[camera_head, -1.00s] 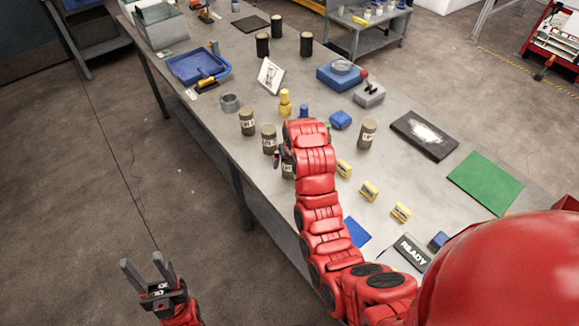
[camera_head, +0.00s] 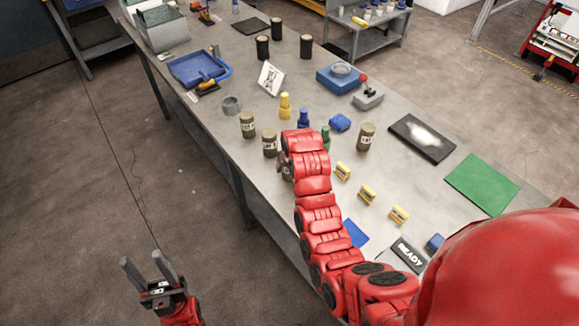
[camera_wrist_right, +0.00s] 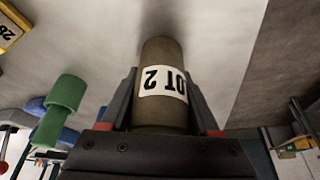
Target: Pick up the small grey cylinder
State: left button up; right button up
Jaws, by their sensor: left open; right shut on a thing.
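My right gripper (camera_wrist_right: 161,84) is shut on a small grey-brown cylinder (camera_wrist_right: 160,112), with one finger on each side. The cylinder's white label reads "LOT 2", upside down in the right wrist view. In the head view my red right arm largely hides this gripper and the cylinder. Similar labelled cylinders stand on the table: one at the left (camera_head: 248,124), one beside my right wrist (camera_head: 269,142), and one further right (camera_head: 366,136). I cannot tell whether the held cylinder touches the table. My left gripper (camera_head: 144,260) is open and empty, off the table's near side.
The long grey table (camera_head: 320,215) also holds a yellow (camera_head: 285,106), a blue (camera_head: 303,118) and a green stepped piece (camera_wrist_right: 61,108) close to my right gripper. Several small yellow blocks (camera_head: 368,194) lie to the right.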

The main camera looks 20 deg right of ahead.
grip_shut()
jog(key=shift+r, duration=0.1)
